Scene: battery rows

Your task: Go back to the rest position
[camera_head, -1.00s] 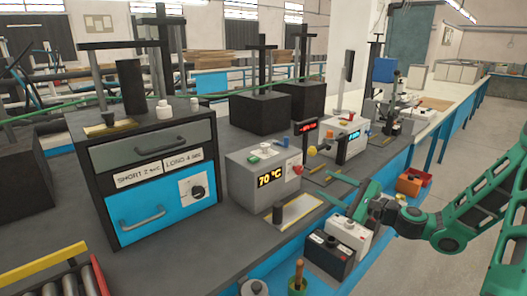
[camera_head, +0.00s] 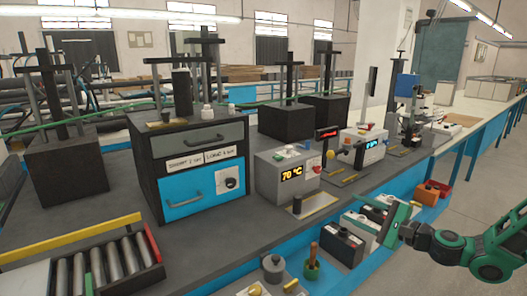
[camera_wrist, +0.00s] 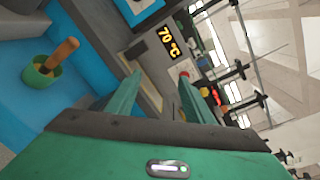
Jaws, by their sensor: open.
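My gripper (camera_head: 390,222) is open at the right of the head view, above the low blue shelf along the bench front. Its two green fingers also show in the wrist view (camera_wrist: 155,98), apart with nothing between them. The grey box reading 70 °C (camera_head: 290,175) stands on the bench left of the gripper, and its display also shows in the wrist view (camera_wrist: 168,42). The gripper touches none of these.
A cabinet with a grey and a blue drawer (camera_head: 205,190) stands left on the bench. A tray of metal rollers (camera_head: 152,246) lies at front left. Battery-like boxes (camera_head: 342,246) and a green pot with a wooden handle (camera_head: 312,270) sit on the lower shelf. The floor at right is free.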

